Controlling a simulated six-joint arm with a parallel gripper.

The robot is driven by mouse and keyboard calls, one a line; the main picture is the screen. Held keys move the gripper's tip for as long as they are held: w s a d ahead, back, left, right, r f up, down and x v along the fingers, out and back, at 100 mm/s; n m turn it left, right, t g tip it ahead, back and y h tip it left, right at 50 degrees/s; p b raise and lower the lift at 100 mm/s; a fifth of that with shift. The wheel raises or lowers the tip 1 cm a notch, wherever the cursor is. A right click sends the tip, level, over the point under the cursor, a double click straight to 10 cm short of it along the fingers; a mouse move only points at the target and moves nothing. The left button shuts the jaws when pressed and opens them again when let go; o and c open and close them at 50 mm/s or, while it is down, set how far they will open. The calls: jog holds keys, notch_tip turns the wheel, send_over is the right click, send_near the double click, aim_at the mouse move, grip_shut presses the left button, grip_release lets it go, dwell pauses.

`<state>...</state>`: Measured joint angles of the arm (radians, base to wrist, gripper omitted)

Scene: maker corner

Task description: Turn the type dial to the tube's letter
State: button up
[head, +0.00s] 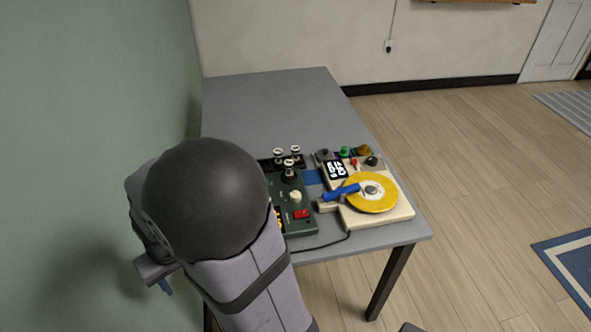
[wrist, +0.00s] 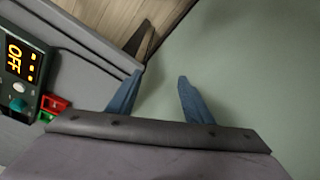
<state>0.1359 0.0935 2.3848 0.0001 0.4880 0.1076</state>
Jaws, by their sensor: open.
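A dark green tester box (head: 290,209) sits on the grey table in the head view, partly hidden behind my arm. A black tube with a pale top (head: 289,168) stands upright on it, and a cream knob (head: 295,197) and a red switch (head: 301,214) show on its face. I cannot read any dial letters or tube letter. In the wrist view the box's lit display (wrist: 20,58) reads OFF at the left edge. My gripper (wrist: 153,88) is open and empty, its blue fingers beside the table edge, away from the box. In the head view its tip shows low at left.
The grey table (head: 265,105) is clear at the back. Two more tubes (head: 287,154) stand on a black rack behind the box. A cream device with a yellow disc (head: 372,192) and blue arm stands at right. A green wall (head: 90,90) is close at left.

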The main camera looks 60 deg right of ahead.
jog(key=w+d+r+m+p, duration=0.2)
jog(key=w+d+r, duration=0.1)
jog(key=d+r, duration=0.15)
jog(key=m+g, duration=0.2)
jog(key=m, duration=1.4)
send_over(295, 194)
jog(key=shift+s+f, duration=0.1)
jog(key=shift+f, duration=0.75)
jog(key=shift+f+p, duration=0.85)
jog(key=shift+f, duration=2.8)
jog(key=c, duration=1.1)
jog(key=shift+o, duration=0.2)
